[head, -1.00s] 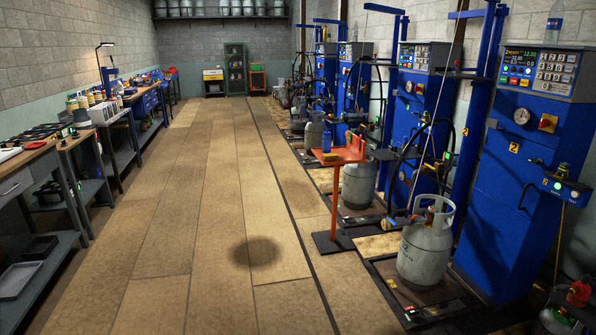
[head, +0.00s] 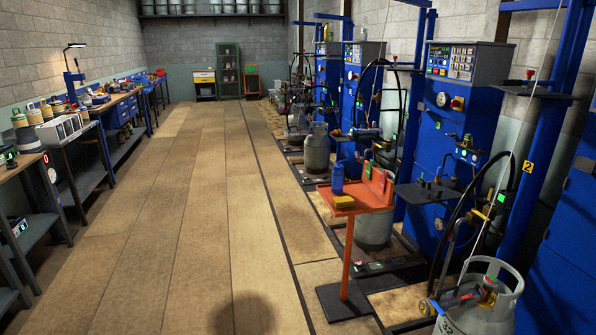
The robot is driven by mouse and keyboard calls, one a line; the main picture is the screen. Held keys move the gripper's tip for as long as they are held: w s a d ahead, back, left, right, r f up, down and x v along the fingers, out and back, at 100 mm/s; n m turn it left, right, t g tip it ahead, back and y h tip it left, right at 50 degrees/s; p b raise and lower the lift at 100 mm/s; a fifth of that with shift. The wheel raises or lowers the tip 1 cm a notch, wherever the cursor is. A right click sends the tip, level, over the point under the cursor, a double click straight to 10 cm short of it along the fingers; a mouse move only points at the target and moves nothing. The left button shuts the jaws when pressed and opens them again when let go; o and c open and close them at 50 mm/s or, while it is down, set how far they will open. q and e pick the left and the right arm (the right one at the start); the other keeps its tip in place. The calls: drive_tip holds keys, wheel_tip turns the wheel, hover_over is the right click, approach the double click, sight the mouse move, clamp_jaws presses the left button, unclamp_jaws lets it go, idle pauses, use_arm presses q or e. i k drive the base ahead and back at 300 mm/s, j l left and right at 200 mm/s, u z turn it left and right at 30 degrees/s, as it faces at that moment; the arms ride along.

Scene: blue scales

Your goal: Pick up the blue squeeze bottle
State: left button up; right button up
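The blue squeeze bottle (head: 338,178) stands upright on the small orange stand (head: 370,203), right of the middle in the head view. A yellow block (head: 343,202), perhaps a sponge, lies in front of it on the stand's top. Upright red and green pieces stand to its right on the same top. Neither of my grippers shows in the head view. The bottle is not held by anything that I can see.
A grey gas cylinder (head: 482,299) stands at the lower right, and another (head: 373,229) is behind the stand. Tall blue filling machines (head: 452,135) line the right side. Workbenches (head: 75,138) line the left. The wooden floor (head: 190,220) between is clear.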

sight(337, 177)
drive_tip(key=i, duration=1)
drive_tip(key=i+j+z, duration=0.1)
drive_tip(key=i, duration=0.9)
